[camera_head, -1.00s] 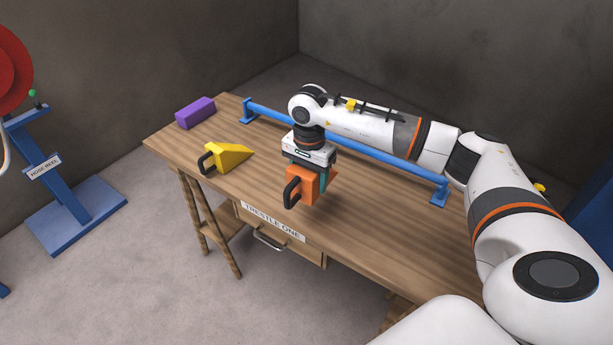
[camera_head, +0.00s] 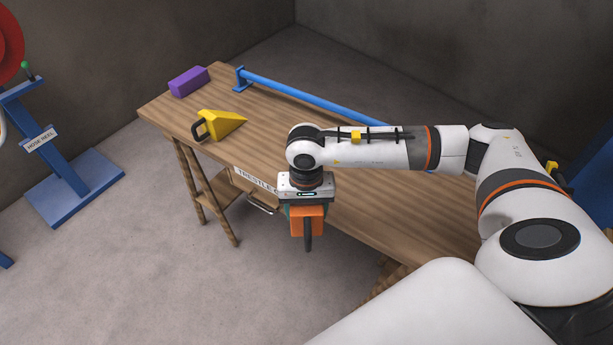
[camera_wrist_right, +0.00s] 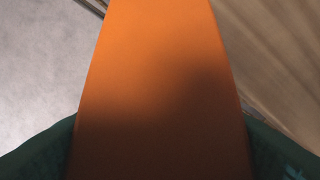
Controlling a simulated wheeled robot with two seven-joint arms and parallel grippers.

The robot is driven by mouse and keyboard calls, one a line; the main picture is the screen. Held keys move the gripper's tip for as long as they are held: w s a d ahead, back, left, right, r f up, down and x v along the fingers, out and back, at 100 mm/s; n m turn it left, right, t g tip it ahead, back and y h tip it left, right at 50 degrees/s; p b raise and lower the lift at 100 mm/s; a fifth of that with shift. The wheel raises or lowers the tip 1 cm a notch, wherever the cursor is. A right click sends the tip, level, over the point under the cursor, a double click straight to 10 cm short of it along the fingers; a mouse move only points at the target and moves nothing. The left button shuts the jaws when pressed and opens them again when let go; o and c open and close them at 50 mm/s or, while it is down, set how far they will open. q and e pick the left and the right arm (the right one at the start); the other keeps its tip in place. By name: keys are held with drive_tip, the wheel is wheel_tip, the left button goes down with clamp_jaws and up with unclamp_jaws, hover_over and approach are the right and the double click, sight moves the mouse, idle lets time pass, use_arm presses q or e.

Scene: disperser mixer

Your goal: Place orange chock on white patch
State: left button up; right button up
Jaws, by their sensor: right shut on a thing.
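The orange chock (camera_head: 306,221) is held in my right gripper (camera_head: 306,210), with its black handle hanging towards the camera. My right gripper is shut on it, in front of the wooden trestle table's near edge. In the right wrist view the orange chock (camera_wrist_right: 160,90) fills the middle between the two dark green fingers, with grey floor to its left and wood to its right. No white patch can be made out in any view. My left gripper is not in view.
A yellow chock (camera_head: 220,124) with a black handle and a purple block (camera_head: 188,81) stand on the table (camera_head: 270,130) at the left. A blue rail (camera_head: 310,96) runs along its back edge. A blue hose reel stand (camera_head: 60,165) is on the floor at far left.

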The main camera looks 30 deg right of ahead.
drive_tip(key=s+a+f+n, duration=0.6)
drive_tip(key=s+a, duration=0.1)
drive_tip(key=s, duration=0.2)
drive_tip(key=shift+n, duration=0.3)
